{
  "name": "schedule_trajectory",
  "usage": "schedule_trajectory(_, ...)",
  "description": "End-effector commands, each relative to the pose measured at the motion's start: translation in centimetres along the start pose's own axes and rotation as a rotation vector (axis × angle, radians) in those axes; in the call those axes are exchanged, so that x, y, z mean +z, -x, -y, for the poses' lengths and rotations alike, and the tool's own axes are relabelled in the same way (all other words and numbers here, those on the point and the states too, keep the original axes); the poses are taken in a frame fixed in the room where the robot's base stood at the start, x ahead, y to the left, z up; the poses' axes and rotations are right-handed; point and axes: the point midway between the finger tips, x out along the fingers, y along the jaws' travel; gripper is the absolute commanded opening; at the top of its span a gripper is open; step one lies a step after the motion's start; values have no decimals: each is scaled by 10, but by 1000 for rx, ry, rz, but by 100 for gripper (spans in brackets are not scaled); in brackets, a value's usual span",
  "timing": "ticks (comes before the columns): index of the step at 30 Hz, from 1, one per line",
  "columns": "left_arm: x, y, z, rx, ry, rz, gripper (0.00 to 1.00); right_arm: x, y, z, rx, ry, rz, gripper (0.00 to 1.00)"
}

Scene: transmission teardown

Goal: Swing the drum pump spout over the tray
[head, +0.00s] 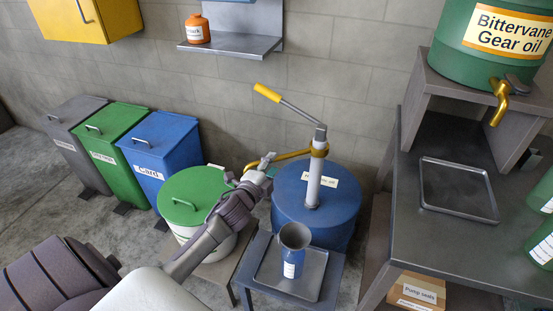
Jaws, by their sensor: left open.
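The drum pump (315,180) stands upright on a blue drum (340,220), with a yellow-tipped lever rising to the upper left. Its brass spout (290,156) points left, toward the green-lidded drum and away from above the near tray. My left gripper (254,171) is open at the spout's outer end. It partly hides that end, and I cannot tell whether it touches. A grey tray (318,270) lies on a low blue-grey stand in front of the blue drum. A blue jug with a wide funnel-like top (293,255) stands on it. My right gripper is not in view.
A green-lidded white drum (190,200) stands left of the pump, below my left arm. Three lidded bins (160,165) line the wall. At right, a bench (400,215) holds another tray (457,188) and a green oil barrel (490,60) with a brass tap.

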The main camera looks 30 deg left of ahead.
Motion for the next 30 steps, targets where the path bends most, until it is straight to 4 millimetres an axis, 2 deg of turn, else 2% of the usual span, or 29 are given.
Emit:
schedule_trajectory(3, -1, -19, 0, -1, 1, -1, 43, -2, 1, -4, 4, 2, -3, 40)
schedule_trajectory(7, 0, -30, 0, 0, 1, 0, 43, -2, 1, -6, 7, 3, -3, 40)
schedule_trajectory(18, -1, -35, 0, 1, 1, -1, 43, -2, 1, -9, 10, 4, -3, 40)
schedule_trajectory(26, -1, -35, 0, 1, 1, -1, 0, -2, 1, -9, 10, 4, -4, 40)
schedule_trajectory(30, -1, -35, -1, 1, 1, -1, 0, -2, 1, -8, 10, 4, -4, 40)
